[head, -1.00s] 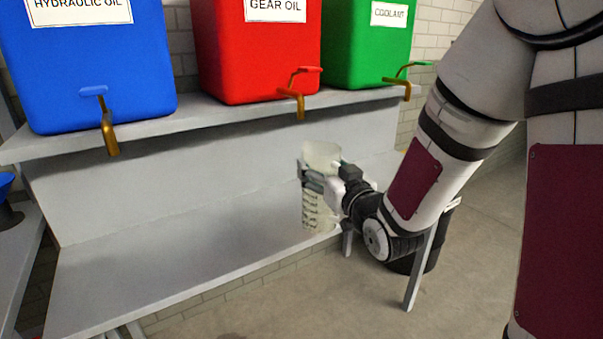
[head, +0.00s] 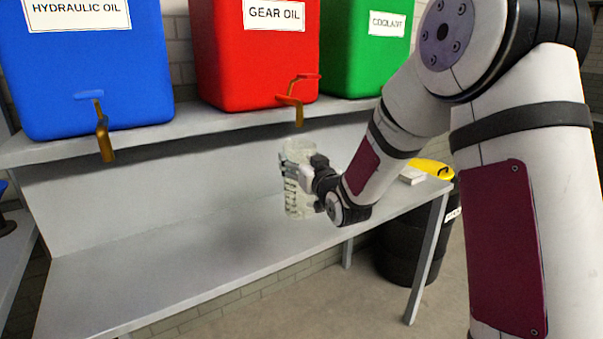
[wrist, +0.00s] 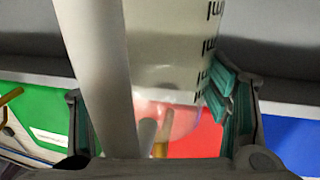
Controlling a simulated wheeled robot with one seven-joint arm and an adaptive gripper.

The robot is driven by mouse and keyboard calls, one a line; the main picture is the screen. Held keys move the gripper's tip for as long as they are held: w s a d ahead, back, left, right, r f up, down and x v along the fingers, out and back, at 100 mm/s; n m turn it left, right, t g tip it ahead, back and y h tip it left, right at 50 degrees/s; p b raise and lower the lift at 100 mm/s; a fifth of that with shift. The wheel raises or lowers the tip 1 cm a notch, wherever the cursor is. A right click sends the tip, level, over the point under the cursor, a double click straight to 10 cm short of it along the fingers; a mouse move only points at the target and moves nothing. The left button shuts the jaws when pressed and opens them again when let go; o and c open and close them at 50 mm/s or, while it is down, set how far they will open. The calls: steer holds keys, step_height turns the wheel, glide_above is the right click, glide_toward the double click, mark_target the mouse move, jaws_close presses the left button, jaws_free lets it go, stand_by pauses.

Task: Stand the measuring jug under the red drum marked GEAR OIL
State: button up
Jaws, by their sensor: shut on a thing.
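The clear measuring jug (head: 297,203) is upright in my gripper (head: 298,176), which is shut on it. In the head view it shows above the lower shelf and below the red drum marked GEAR OIL (head: 257,62), near that drum's tap (head: 298,108). I cannot tell whether its base touches the shelf. In the wrist view the jug (wrist: 170,55) with its black scale marks lies between the fingers (wrist: 160,115), and the red drum (wrist: 195,145) shows beyond it. My gripper partly hides the jug's right side.
The blue HYDRAULIC OIL drum (head: 90,75) stands left and the green COOLANT drum (head: 365,60) right on the upper shelf (head: 190,122). The lower shelf (head: 150,270) is bare to the left.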

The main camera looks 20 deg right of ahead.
steer(key=shift+f, duration=1.45)
steer(key=shift+f+b, duration=0.2)
steer(key=shift+b, duration=0.2)
steer(key=o, duration=1.8)
steer(key=shift+c, duration=0.2)
steer(key=shift+r, duration=0.15)
